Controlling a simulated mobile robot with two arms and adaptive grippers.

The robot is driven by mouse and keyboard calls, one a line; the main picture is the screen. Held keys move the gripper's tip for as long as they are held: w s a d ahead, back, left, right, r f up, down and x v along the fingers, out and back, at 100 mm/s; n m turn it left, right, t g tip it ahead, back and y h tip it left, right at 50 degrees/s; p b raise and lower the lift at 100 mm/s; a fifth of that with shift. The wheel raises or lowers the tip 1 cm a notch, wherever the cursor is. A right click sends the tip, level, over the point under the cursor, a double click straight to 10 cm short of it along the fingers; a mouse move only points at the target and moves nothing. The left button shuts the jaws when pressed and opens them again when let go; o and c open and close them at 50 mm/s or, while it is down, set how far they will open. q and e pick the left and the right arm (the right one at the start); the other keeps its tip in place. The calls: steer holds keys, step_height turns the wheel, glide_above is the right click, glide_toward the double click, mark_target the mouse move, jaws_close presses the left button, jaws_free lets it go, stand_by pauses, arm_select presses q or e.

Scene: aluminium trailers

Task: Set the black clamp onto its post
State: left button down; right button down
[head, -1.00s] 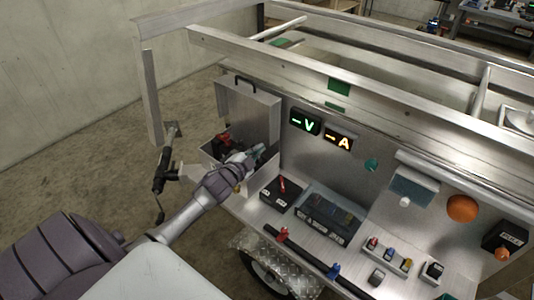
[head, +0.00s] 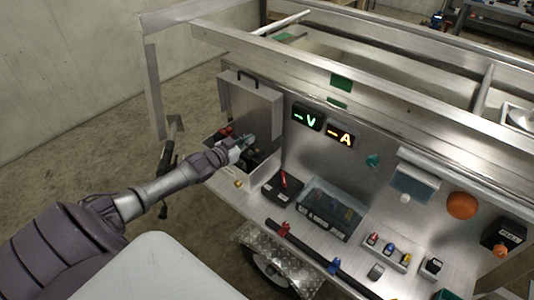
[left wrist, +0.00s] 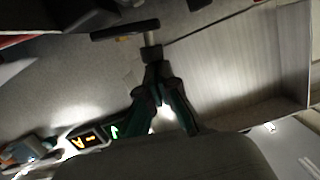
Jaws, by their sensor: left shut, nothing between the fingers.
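My left gripper (head: 247,140) is shut and empty, its teal fingers over the open metal box (head: 210,146) on the trailer. In the left wrist view its fingertips (left wrist: 153,60) meet right by a short grey cylinder, perhaps a post (left wrist: 151,39). A dark bar-shaped piece, perhaps the black clamp (left wrist: 122,29), lies across beside that cylinder; I cannot tell whether it sits around it. In the head view, dark parts (head: 258,157) show in the box behind the gripper, and a red and black piece (head: 225,132) lies at its left. My right gripper is out of view.
The box's raised lid (head: 252,103) stands behind the gripper. To the right are a black box with a red lever (head: 284,184), a clear-lidded bin (head: 331,209) and lit V and A displays (head: 324,127). A dark bar (head: 303,249) runs along the front edge.

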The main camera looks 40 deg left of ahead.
arm_select(q)
steer(key=s+r+p, duration=0.3)
steer(key=s+r, duration=0.2)
steer(key=s, duration=0.5)
steer(key=shift+r, duration=0.4)
